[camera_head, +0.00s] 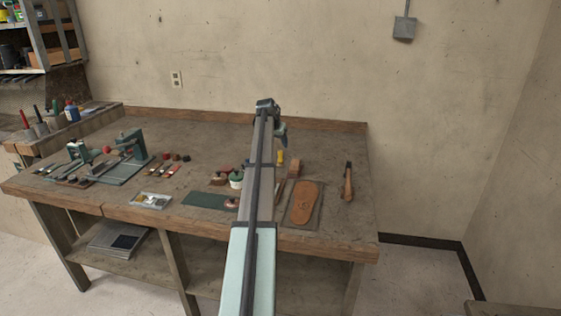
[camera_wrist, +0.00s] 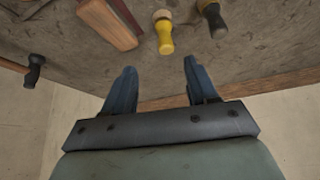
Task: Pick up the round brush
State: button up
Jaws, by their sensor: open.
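My gripper (camera_wrist: 159,66) is open, with nothing between its two blue fingers in the wrist view. It also shows in the head view (camera_head: 280,130), over the back of the workbench. I cannot tell for sure which thing is the round brush. A yellow-handled tool with a round pale top (camera_wrist: 165,34) lies on the bench just beyond the fingertips in the wrist view; the head view shows its yellow part (camera_head: 280,157) beside my arm. A dark-handled tool with a pale round end (camera_wrist: 212,18) is to its right in the wrist view, hidden in the head view.
A reddish-brown block (camera_wrist: 106,24) lies left of the yellow tool in the wrist view. A hammer (camera_head: 348,182) and a sole (camera_head: 304,203) are on the workbench's right side (camera_head: 335,150). Pots (camera_head: 236,182) stand near my arm. The wall is behind the back ledge.

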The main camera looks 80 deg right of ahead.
aim_at(281, 156)
jog(key=x, duration=0.7)
jog(key=shift+w, duration=0.1)
jog(key=shift+w+x, duration=0.2)
jog(key=shift+x, duration=1.15)
jog(key=shift+w+x, duration=0.15)
jog(key=shift+x, duration=1.2)
jog(key=shift+c, duration=0.4)
grip_shut()
jog(key=shift+r, duration=0.1)
